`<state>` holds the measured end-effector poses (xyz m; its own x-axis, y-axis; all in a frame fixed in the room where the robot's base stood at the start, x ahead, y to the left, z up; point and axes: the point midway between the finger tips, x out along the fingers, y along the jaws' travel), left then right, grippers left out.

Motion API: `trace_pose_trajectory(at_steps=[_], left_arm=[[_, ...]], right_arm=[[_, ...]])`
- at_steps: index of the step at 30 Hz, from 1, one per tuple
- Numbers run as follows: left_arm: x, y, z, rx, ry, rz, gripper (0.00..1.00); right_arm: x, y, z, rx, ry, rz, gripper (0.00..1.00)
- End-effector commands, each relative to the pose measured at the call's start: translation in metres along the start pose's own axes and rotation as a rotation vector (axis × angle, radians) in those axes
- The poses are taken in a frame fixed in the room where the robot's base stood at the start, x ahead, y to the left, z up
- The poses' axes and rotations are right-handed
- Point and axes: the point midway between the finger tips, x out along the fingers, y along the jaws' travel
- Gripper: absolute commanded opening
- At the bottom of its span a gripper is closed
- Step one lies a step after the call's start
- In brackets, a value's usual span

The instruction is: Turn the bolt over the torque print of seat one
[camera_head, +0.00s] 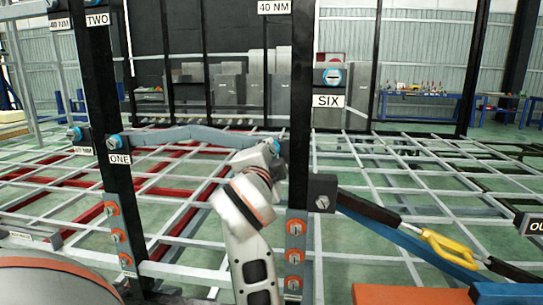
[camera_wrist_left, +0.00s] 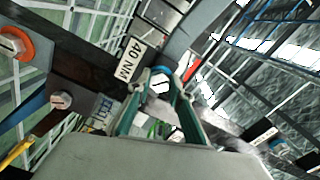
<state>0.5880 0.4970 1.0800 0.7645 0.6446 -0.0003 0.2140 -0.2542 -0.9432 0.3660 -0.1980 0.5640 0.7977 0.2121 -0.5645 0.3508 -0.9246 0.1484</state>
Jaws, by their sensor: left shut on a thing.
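My left gripper (camera_head: 275,148) is at the dark middle post, at the right end of a grey-blue bar. In the left wrist view the gripper's green fingers (camera_wrist_left: 162,88) are shut around a bolt (camera_wrist_left: 160,84) with a pale, slotted head and a blue ring. A white 40 NM print (camera_wrist_left: 131,59) is beside that bolt. In the head view the gripper mostly hides this bolt and its print. The ONE sign (camera_head: 119,158) is on the left post, at the bar's other end, below a blue-ringed bolt (camera_head: 114,141). My right gripper is out of view.
Bolts on orange washers line the middle post (camera_head: 296,228) and left post (camera_head: 112,209). A yellow handle (camera_head: 448,250) is at right. A white lattice (camera_head: 420,150) spreads behind.

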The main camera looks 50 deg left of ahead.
Motion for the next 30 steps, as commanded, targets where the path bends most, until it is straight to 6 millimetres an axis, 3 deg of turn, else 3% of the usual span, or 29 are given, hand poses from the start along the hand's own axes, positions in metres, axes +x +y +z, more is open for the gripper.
trace_pose_trajectory(at_steps=[13, 14, 15, 16, 30], left_arm=[[-0.0004, -0.0042, -0.0023, -0.012, 0.005, -0.007, 0.00], [-0.0004, -0.0042, -0.0023, -0.012, 0.005, -0.007, 0.23], [-0.0004, -0.0042, -0.0022, -0.012, 0.005, -0.007, 0.33], [-0.0004, -0.0041, -0.0021, -0.012, 0.005, -0.007, 0.38], [-0.0002, -0.0011, -0.0006, -0.010, 0.001, -0.002, 0.38]], right_arm=[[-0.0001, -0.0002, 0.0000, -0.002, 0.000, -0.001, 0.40], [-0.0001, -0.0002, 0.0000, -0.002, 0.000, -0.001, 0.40], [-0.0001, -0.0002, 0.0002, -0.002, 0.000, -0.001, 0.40], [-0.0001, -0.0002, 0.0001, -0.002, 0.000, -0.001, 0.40], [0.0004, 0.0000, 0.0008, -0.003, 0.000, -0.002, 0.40]])
